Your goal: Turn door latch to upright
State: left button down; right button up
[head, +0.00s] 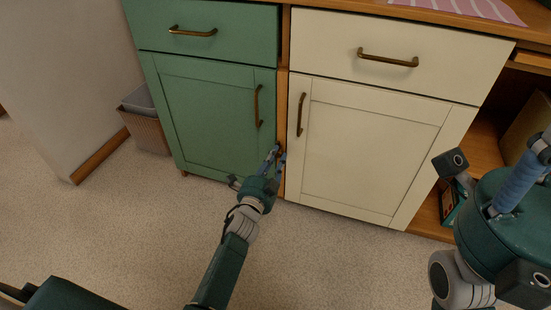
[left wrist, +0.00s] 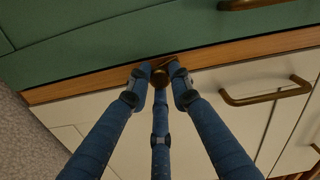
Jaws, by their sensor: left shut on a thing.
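The door latch (left wrist: 160,78) shows in the left wrist view as a small dark brown knob on the wooden strip between the green and the cream fronts. My left gripper (head: 275,158) is at this strip, low between the two doors, in the head view. In the left wrist view its blue fingers (left wrist: 160,82) are closed in around the latch and cover part of it, so its exact angle is hard to tell. In the head view the latch is hidden behind the fingers. My right gripper (head: 500,190) is at the right edge, away from the doors, with its fingertips not clearly shown.
The green door (head: 205,115) and the cream door (head: 365,150) look closed, each with a brass handle near the wooden strip (head: 282,80). Drawers sit above them. Speckled floor in front is free. An open shelf space lies at the right.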

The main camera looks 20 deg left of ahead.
pick_arm(q)
jog(key=shift+d+r+m+b, duration=0.1)
jog(key=shift+d+m+b, duration=0.1)
jog(key=shift+m, duration=0.65)
jog(key=shift+d+m+b, duration=0.15)
jog(key=shift+m, duration=0.7)
jog(key=c, duration=1.6)
grip_release()
jog(key=shift+d, duration=0.1)
jog(key=shift+o, duration=0.2)
jog(key=shift+s+a, duration=0.2)
jog(key=s, duration=1.1)
jog(key=shift+s+a, duration=0.15)
jog(key=shift+s, duration=0.15)
